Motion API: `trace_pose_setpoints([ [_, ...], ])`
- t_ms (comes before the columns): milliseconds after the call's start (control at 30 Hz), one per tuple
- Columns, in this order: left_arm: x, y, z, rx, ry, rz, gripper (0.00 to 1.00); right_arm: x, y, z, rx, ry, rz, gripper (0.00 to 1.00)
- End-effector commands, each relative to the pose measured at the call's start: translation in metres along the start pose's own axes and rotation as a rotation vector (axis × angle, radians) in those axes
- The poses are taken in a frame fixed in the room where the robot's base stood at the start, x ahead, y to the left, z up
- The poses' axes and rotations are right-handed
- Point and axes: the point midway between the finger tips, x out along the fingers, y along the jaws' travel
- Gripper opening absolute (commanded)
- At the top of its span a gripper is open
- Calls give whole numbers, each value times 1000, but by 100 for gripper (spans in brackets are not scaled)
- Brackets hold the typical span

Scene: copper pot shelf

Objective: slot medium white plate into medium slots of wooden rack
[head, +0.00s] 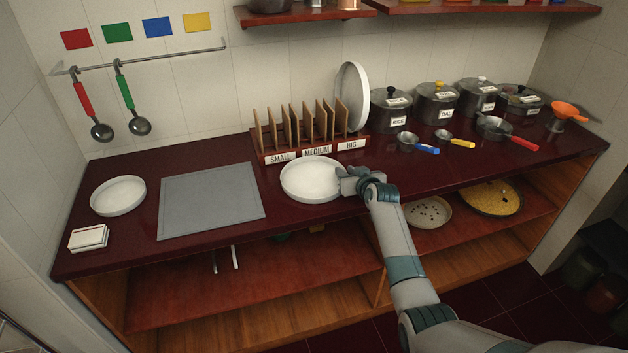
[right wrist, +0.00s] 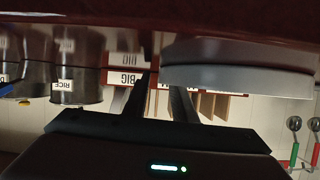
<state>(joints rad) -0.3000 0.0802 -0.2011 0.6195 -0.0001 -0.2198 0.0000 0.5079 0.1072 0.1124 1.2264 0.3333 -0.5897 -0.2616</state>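The medium white plate (head: 308,180) lies face up at the front of the dark red counter, just in front of the rack. The wooden rack (head: 268,150) has upright dividers and labels SMALL, MEDIUM (head: 317,151) and BIG. My right gripper (head: 350,183) is at the plate's right rim. In the right wrist view, which is upside down, its close-set fingers (right wrist: 163,95) straddle the rim of the plate (right wrist: 235,77), one outside, the other partly hidden by it. It appears shut on the rim. My left gripper is out of view.
A large white plate (head: 353,95) stands upright in the rack's BIG end. A smaller white plate (head: 118,195) and a grey board (head: 211,200) lie on the left. Labelled pots (head: 390,112) and measuring cups (head: 408,141) stand right of the rack. The medium slots look empty.

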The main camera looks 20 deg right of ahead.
Motion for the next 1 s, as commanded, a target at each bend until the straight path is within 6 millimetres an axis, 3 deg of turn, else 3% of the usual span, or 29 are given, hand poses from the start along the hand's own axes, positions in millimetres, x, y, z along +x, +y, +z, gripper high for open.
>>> trace_pose_setpoints([
  [400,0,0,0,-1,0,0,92,0,0,0,0,0,0,24],
  [500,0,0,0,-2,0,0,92,0,0,0,0,0,0,3],
  [533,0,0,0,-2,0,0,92,0,0,0,0,0,0,0],
  [1000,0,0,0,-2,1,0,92,0,0,1,0,-2,-1,0],
])
